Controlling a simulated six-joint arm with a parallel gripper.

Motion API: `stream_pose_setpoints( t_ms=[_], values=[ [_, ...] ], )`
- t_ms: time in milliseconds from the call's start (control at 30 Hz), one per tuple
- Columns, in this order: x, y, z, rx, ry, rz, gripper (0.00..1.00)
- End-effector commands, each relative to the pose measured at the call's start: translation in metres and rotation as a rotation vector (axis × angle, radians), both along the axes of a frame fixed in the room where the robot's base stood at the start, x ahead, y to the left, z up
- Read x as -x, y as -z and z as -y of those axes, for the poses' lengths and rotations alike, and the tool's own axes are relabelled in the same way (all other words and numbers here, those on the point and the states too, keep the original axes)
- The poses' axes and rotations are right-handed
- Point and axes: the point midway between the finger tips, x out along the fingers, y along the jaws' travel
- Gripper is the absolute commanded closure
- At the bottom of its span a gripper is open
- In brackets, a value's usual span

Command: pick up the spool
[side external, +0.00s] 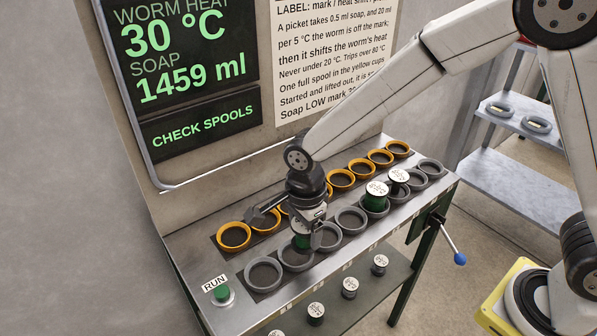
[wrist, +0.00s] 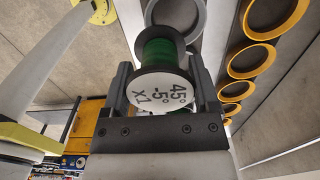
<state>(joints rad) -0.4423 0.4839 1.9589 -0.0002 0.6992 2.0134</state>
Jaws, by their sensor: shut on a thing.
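My gripper (side external: 314,228) is shut on a green spool (side external: 301,242) over the front row of grey cups. In the wrist view the spool (wrist: 164,55) sits between the two fingers (wrist: 160,90), with green winding and a pale end face marked "45° -5° X1". The arm and gripper partly hide the spool in the side view. I cannot tell whether its lower end is clear of the cup. Two more spools stand in grey cups to the right: one green (side external: 375,203) and one with a white top (side external: 399,178).
Grey cups (side external: 263,273) line the front and yellow cups (side external: 234,235) the back. A green RUN button (side external: 221,293) is at the left, a blue-knobbed lever (side external: 460,258) at the right. Several dark spools (side external: 350,288) stand on the lower shelf. The display (side external: 190,60) reads "CHECK SPOOLS".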

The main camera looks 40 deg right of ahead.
Motion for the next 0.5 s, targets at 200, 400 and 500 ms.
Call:
stream_pose_setpoints(
  t_ms=[200,400,500],
  values=[
    [0.021,-0.028,0.007,-0.002,-0.001,0.003,0.88],
    [0.046,-0.045,0.017,-0.001,-0.001,0.003,0.88],
    [0.06,-0.052,0.022,-0.001,-0.001,0.003,0.88]
  ],
)
